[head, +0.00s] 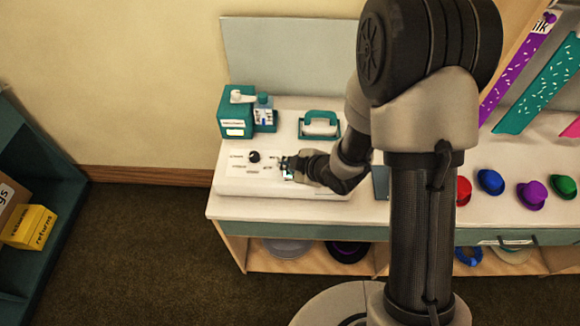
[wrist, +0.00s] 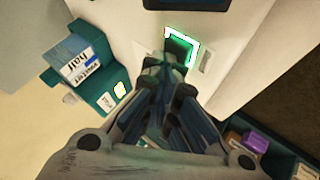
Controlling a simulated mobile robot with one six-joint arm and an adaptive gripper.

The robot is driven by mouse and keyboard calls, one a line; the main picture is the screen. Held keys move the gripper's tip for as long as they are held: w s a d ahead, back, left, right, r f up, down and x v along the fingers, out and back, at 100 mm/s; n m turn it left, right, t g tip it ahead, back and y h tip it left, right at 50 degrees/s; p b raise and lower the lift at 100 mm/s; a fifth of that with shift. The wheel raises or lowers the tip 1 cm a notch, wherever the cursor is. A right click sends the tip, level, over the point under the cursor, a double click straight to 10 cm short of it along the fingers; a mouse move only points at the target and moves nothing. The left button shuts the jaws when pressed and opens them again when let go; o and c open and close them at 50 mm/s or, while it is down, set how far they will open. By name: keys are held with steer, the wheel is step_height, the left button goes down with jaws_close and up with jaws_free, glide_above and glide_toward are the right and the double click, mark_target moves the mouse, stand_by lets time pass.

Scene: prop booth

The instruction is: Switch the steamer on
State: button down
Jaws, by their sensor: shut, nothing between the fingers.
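The steamer (head: 230,183) appears to be the low white unit on the left end of the counter. Its sloped panel carries a black knob (head: 254,157) and small labels. A dark square switch (wrist: 181,47) with a glowing green-white border shows in the wrist view. My gripper (head: 287,165) is at the right part of the panel and partly hides the switch in the head view. In the wrist view my gripper (wrist: 162,68) is shut and empty, its tips at the switch's lower edge. I cannot tell whether they touch it.
A teal box (head: 234,112) and a small bottle (head: 264,110) stand behind the panel. A teal-handled tool (head: 320,124) rests to their right. Small coloured hats, including a red one (head: 463,190), sit farther right. A yellow box (head: 30,227) is on the left shelf.

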steer(key=shift+r, duration=0.1)
step_height(320, 180, up, 6)
steer(key=p, duration=0.4)
steer(key=shift+r+p, duration=0.1)
steer(key=shift+p, duration=0.3)
steer(key=shift+d, duration=0.1)
steer(key=s+d+r+m+h, duration=0.3)
steer(key=d+r+m, duration=0.2)
steer(key=d+r, duration=0.3)
steer(key=s+d+r+m+h, duration=0.35)
steer(key=d+r, duration=0.25)
steer(key=r, duration=0.3)
steer(key=s+r+m+g, duration=0.1)
steer(key=s+r+m, duration=0.2)
steer(key=s, duration=0.6)
steer(key=s+r+m+g, duration=0.1)
steer(key=s+r+m, duration=0.2)
steer(key=s, duration=0.6)
steer(key=shift+s+d+r+m, duration=0.3)
steer(key=shift+d+m, duration=0.1)
steer(key=shift+m, duration=0.85)
